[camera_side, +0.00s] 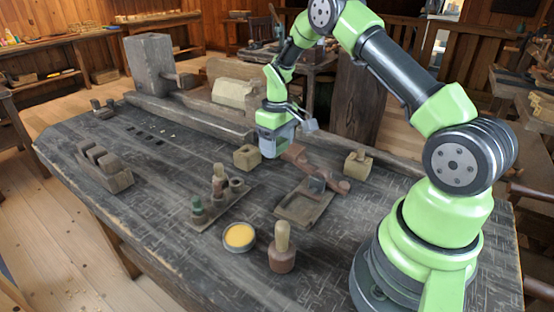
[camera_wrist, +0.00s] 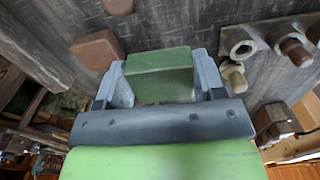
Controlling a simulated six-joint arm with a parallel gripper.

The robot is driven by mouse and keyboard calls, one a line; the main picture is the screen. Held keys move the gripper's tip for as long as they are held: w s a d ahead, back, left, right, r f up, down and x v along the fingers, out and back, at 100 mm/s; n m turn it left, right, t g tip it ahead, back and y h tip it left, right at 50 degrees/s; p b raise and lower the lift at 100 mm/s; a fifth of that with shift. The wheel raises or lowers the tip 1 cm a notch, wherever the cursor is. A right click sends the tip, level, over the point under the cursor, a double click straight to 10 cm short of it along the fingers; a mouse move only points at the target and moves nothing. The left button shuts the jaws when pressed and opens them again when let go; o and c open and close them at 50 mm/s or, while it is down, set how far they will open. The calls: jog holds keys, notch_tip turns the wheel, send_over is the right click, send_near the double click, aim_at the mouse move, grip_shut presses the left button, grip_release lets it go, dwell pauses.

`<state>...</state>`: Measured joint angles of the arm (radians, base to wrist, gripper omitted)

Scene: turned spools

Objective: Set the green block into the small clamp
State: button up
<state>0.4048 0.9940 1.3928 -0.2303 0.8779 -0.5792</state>
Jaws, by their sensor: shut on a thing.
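My gripper (camera_side: 274,140) is shut on the green block (camera_wrist: 160,75) and holds it between its two grey fingers (camera_wrist: 160,82). In the side view the gripper is over the middle of the bench, and its lower end hides the bench behind it. A reddish-brown wooden piece (camera_side: 335,183) that may be the small clamp lies to the right of the gripper, by a flat wooden tray (camera_side: 290,212). A reddish-brown block (camera_wrist: 97,48) shows left of the green block in the wrist view, apart from it. I cannot tell for sure which piece is the clamp.
A board with spools (camera_side: 219,185) stands in front of the gripper. A yellow tin (camera_side: 239,237) and a wood-handled tool (camera_side: 282,252) are near the front edge. Small wooden blocks stand left (camera_side: 246,157) and right (camera_side: 357,165). A slotted wooden rack (camera_side: 104,167) is at the left.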

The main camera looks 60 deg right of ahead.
jog(key=shift+r, duration=0.85)
jog(key=shift+s+a+r, duration=0.1)
jog(key=shift+s+r, duration=0.05)
jog(key=shift+r, duration=0.2)
jog(key=s+a+n, duration=0.3)
jog(key=s+n, duration=0.2)
jog(key=n, duration=1.3)
send_over(303, 205)
jog(key=shift+n, duration=0.3)
jog(key=shift+f, duration=3.65)
jog(key=shift+f, duration=0.7)
jog(key=o, duration=1)
